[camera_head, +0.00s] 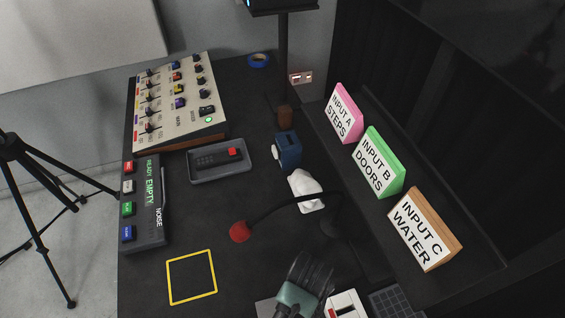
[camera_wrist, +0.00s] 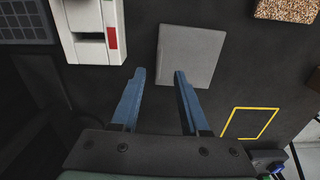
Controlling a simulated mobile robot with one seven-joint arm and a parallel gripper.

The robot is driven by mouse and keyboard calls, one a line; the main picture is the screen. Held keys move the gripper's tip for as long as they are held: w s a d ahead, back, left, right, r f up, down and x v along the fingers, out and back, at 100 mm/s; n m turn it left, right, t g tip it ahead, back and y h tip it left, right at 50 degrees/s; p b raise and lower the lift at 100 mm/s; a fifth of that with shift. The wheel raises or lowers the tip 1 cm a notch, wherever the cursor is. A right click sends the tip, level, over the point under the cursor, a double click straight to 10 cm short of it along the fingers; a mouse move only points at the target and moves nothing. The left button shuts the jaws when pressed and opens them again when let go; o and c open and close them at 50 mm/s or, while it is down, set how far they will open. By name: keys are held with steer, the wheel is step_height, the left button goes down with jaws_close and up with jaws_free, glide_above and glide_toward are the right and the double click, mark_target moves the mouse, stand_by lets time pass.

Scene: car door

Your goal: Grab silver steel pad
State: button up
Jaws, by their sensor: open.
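The silver steel pad (camera_wrist: 190,55) is a flat, plain grey square lying on the dark table in the wrist view. In the head view only a grey edge of it (camera_head: 267,308) shows at the bottom, with the rest cut off or behind my gripper (camera_head: 298,294). In the wrist view my gripper (camera_wrist: 160,73) is open, with two blue fingers and nothing between them. The fingertips appear near the pad's lower edge, the right one overlapping it in the picture. I cannot tell their height above it.
A white device with a red patch (camera_wrist: 98,32) and a dark gridded pad (camera_wrist: 25,22) lie left of the steel pad in the wrist view. A speckled brown pad (camera_wrist: 288,8) lies to the right. A yellow outlined square (camera_head: 191,301) on the table is empty. A bent-neck red microphone (camera_head: 240,231) stands nearby.

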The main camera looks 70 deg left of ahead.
step_height(320, 180, down, 4)
steer(key=shift+w+f, duration=0.1)
steer(key=shift+f, duration=0.15)
jaws_close()
stand_by(1.4)
